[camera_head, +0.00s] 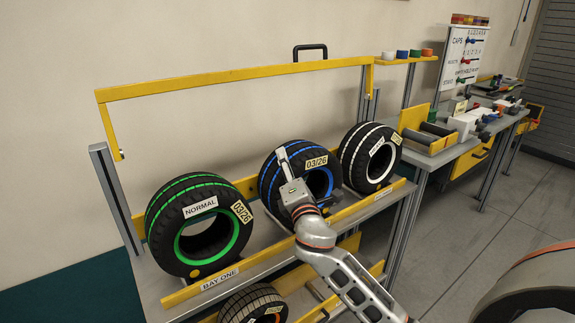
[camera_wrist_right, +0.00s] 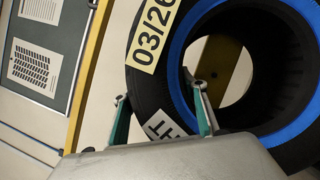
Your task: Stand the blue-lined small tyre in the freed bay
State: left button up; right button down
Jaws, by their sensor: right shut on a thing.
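The blue-lined tyre (camera_head: 269,180) stands upright in the middle of the rack's upper shelf, between the green-lined and white-lined tyres. It also shows close up in the right wrist view (camera_wrist_right: 148,90), with a 03/26 label and part of another label. My right gripper (camera_head: 287,170) is shut on its wall. In the right wrist view one finger of the gripper (camera_wrist_right: 158,90) is at the outer tread and the other is inside the blue-rimmed hole. My arm hides the tyre's lower edge, so I cannot tell whether it touches the shelf. My left gripper is not in view.
The green-lined tyre (camera_head: 192,250) stands at left above the BAY ONE label (camera_head: 220,279), the white-lined tyre (camera_head: 362,180) at right. An orange-lined tyre (camera_head: 255,308) sits on the lower shelf. A yellow bar (camera_head: 235,78) spans above the rack.

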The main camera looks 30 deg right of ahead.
jog(key=shift+f, duration=0.1)
dwell(0.7)
jog(key=c, duration=1.1)
grip_release()
jog(key=shift+f, duration=0.1)
jog(key=shift+f, duration=0.3)
jog(key=shift+r, duration=0.1)
jog(key=o, duration=1.1)
